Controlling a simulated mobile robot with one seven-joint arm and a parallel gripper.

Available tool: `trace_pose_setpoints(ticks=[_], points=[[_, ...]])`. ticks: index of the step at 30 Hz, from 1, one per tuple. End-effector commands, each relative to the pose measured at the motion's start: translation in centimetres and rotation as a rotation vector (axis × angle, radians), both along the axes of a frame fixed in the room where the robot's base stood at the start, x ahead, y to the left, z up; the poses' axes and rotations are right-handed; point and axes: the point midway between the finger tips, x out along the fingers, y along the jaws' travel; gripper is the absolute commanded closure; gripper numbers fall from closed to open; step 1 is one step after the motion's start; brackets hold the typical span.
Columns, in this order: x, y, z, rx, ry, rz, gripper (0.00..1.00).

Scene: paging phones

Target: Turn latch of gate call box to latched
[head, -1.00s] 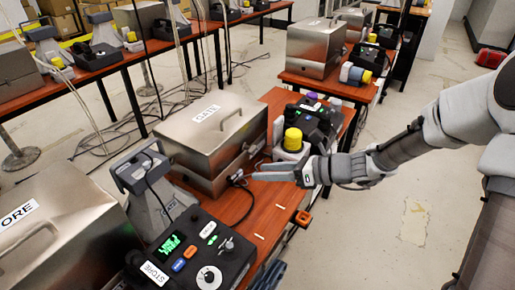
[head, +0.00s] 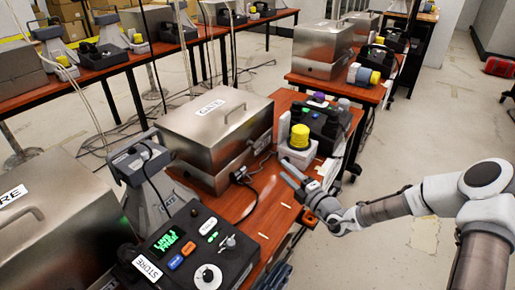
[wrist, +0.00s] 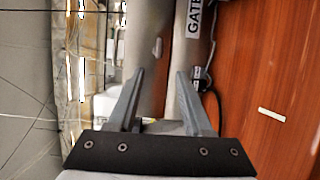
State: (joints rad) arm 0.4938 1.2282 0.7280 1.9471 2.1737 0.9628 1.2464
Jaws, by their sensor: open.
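The gate call box (head: 185,125) is a brushed metal box with a handle on its lid and a GATE label. Its lid looks down. A small dark fitting with a cable (head: 241,175) sits at its front lower edge and may be the latch; its setting is too small to tell. My gripper (head: 288,172) is open and empty, right of the box and apart from it, above the table's front part. In the wrist view the open fingers (wrist: 160,75) show below the box (wrist: 198,50), with the dark fitting (wrist: 203,80) just right of the right finger.
A yellow-topped beacon (head: 299,137) and a dark console (head: 325,125) stand behind my gripper. The STORE phone console (head: 195,250) and STORE metal box (head: 60,225) are at the front left. A grey handset stand (head: 150,185) is between.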

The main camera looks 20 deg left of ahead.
Motion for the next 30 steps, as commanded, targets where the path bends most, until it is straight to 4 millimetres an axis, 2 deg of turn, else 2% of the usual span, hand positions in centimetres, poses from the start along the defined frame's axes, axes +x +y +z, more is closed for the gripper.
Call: trace_pose_setpoints(ticks=[18, 24, 30], points=[[8.1, 9.3, 0.0, 0.000, -0.005, 0.004, 0.50], [9.8, 11.3, 0.0, -0.002, -0.004, 0.004, 0.50], [10.6, 12.2, 0.1, -0.003, -0.003, 0.004, 0.50]])
